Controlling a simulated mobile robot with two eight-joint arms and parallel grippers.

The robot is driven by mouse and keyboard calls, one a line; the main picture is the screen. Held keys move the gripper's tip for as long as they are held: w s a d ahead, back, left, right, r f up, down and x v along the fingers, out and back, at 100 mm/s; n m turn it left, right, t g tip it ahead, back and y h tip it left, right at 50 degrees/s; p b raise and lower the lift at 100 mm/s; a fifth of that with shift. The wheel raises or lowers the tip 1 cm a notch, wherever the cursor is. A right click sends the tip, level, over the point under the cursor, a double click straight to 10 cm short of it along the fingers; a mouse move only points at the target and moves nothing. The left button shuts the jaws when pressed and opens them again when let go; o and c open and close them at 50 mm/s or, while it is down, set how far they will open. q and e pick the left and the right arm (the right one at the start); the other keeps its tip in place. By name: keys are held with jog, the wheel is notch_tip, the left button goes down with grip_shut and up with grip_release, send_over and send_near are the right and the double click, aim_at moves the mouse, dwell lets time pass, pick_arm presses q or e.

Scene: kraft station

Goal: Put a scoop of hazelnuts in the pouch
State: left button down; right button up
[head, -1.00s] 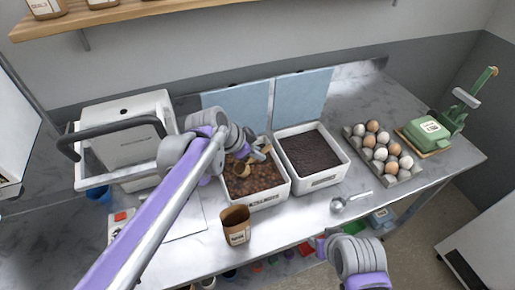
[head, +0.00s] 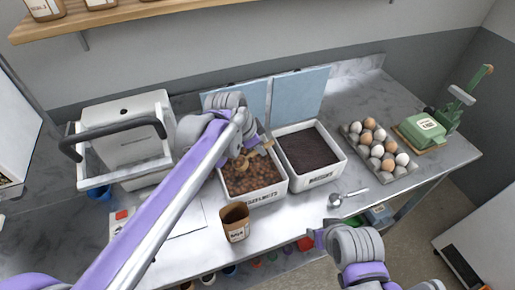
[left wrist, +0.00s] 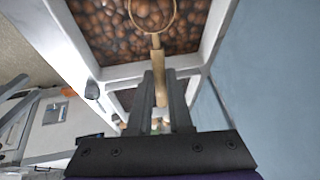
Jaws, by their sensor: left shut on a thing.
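The open white bin of hazelnuts (head: 284,188) stands mid-table. My left gripper (left wrist: 163,105) is over it, shut on the wooden handle of a scoop (left wrist: 157,45). The round bowl of the scoop shows against the nuts at the top of the left wrist view; whether it holds nuts I cannot tell. In the head view my left arm partly hides the scoop and bin. The brown pouch (head: 235,224) stands upright and open in front of the bin. My right gripper (head: 319,238) is at the table's front edge, and its jaws are unclear.
A second white bin with dark contents (head: 312,155) stands right of the hazelnuts. A metal scoop (head: 340,198) lies before it. An egg tray (head: 384,168) and a green scale (head: 425,128) are further right. A white cooler-like box (head: 125,135) stands left.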

pick_arm(q)
jog(key=r, duration=0.1)
jog(key=r+y+p, duration=0.1)
jog(key=r, duration=0.1)
jog(key=d+r+y+p, duration=0.1)
jog(key=shift+w+r+g, duration=0.3)
jog(key=shift+w+g, duration=0.05)
jog(key=shift+g, duration=0.05)
jog(key=shift+d+r+y, duration=0.2)
jog(key=shift+r+y, duration=0.35)
jog(key=shift+y, duration=0.15)
jog(key=shift+s+r, duration=0.1)
jog(key=shift+s, duration=0.05)
pick_arm(e)
jog(key=shift+t, duration=0.3)
jog(key=w+r, duration=0.1)
jog(key=r, duration=0.1)
jog(key=w+r, duration=0.1)
jog(key=r, duration=0.1)
jog(key=shift+w+r, duration=0.1)
jog(key=shift+w, duration=0.05)
pick_arm(q)
jog(key=shift+w, duration=0.2)
pick_arm(e)
jog(key=shift+w+a, duration=0.1)
jog(key=shift+a, duration=0.05)
